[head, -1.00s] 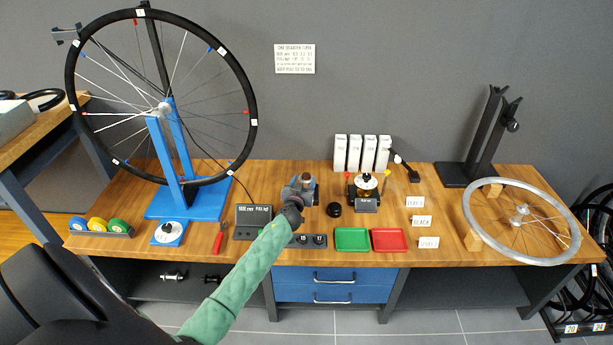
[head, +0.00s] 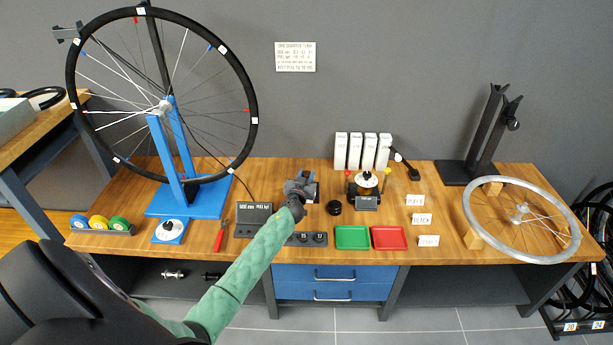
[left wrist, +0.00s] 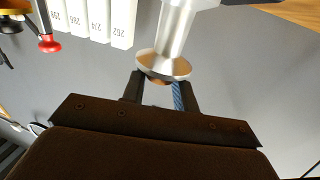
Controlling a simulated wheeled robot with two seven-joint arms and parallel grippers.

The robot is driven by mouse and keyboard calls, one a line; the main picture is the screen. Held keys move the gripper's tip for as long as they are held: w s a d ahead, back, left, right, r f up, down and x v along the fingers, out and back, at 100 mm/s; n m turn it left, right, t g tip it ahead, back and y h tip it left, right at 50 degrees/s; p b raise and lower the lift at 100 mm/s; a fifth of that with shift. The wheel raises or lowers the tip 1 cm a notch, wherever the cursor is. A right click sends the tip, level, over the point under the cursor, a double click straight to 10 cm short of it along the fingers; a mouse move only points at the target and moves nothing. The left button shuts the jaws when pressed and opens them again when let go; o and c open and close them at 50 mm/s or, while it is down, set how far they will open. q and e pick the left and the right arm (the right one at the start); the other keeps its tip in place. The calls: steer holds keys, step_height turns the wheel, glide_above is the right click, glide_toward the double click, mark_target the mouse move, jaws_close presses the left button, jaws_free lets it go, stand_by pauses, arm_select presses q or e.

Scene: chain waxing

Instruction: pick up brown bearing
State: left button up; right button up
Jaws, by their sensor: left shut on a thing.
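My left gripper (head: 304,182) is over the back middle of the workbench, at a grey and silver fixture (head: 312,193). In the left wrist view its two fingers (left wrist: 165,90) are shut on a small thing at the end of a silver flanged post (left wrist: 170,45). A brown edge there (left wrist: 158,78), which I take for the brown bearing, shows between the fingertips. Most of it is hidden by the flange and fingers. In the head view the gripper hides the bearing. I cannot tell whether it is clear of the post. My right gripper is not in view.
A green tray (head: 352,229) and a red tray (head: 389,230) lie at the front. A black ring (head: 334,208) and a black-and-gold device (head: 365,187) stand right of the gripper. White boxes (head: 355,151) stand behind. A truing stand (head: 182,195) holds a wheel at left.

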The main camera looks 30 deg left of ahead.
mark_target(306, 175)
arm_select(q)
steer(key=shift+r, duration=0.15)
